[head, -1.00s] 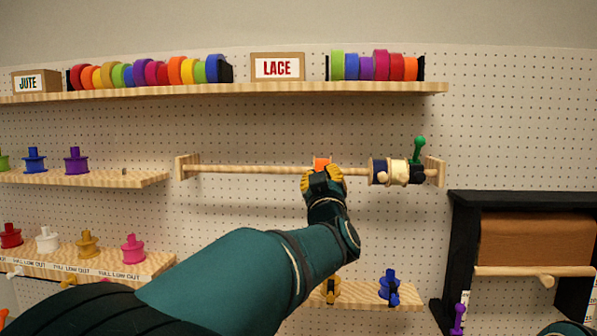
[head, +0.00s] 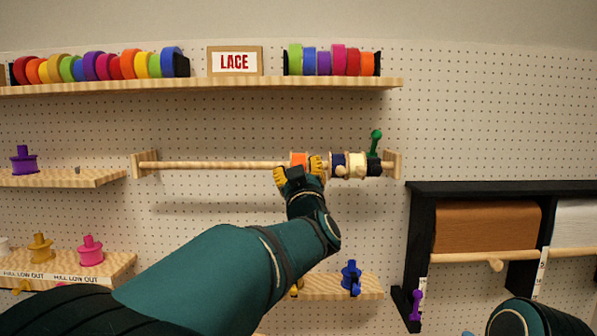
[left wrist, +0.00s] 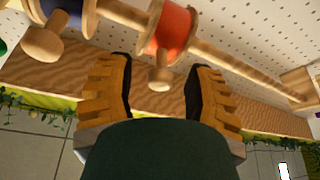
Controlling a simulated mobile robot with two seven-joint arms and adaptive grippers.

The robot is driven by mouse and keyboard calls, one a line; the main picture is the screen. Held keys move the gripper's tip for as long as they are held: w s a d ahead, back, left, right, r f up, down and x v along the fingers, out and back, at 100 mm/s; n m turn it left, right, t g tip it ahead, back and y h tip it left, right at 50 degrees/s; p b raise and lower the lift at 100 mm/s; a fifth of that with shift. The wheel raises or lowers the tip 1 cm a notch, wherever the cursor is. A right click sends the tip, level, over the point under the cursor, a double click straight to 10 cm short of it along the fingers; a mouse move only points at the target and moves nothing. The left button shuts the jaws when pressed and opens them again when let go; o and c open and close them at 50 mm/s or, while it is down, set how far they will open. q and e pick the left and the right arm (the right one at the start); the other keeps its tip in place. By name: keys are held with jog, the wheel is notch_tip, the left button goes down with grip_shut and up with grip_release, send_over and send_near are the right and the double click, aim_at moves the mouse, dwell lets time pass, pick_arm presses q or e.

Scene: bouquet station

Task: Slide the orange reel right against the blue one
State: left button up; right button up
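The orange reel (head: 299,158) sits on a horizontal wooden rod (head: 215,164), right of its middle. My left gripper (head: 299,172) is open, its yellow fingers on either side of the reel. In the left wrist view, the orange reel (left wrist: 172,25) has a wooden knob hanging between the spread fingers (left wrist: 162,85), with gaps on both sides. The blue reel (head: 337,161) is to its right on the rod. It also shows in the left wrist view (left wrist: 66,10), a short stretch of bare rod from the orange one. My right gripper is out of view.
A cream reel (head: 356,163) and a dark reel (head: 374,166) with a green knob sit beyond the blue reel, near the right bracket (head: 393,164). The rod's left part is bare. A shelf (head: 230,84) of ribbon rolls runs above; a black paper rack (head: 413,240) stands lower right.

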pick_arm(q)
jog(key=shift+f, duration=0.1)
jog(key=v, duration=1.2)
